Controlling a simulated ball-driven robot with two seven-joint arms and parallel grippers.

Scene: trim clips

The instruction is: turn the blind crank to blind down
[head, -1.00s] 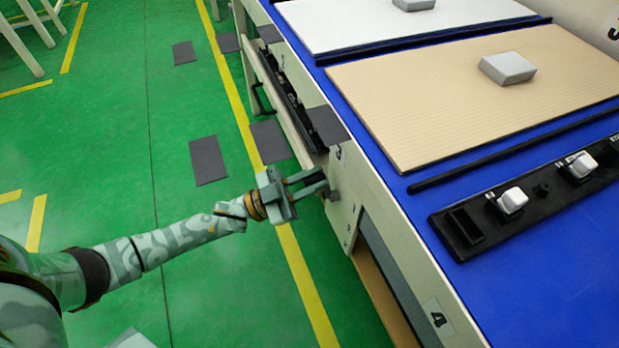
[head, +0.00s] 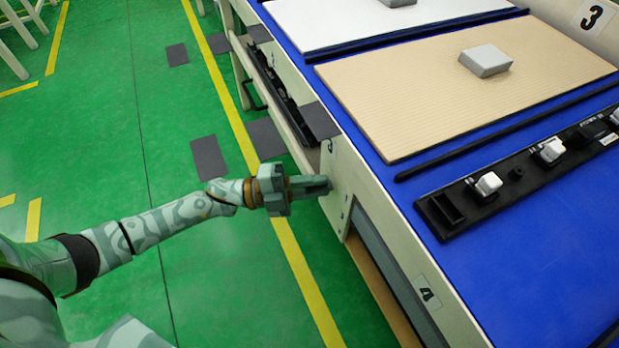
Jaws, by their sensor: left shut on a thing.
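My left gripper (head: 322,184) is at the cream side face of the workbench (head: 352,176), just below the number 3 mark. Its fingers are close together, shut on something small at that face. The fingers hide most of what they hold, so the crank's shape and turn angle cannot be made out. My right gripper is not in view.
The blue bench top carries a tan board (head: 440,85) with a grey block (head: 486,61) and a black strip (head: 500,185) with white switches. Grey mats (head: 209,158) lie on the open green floor.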

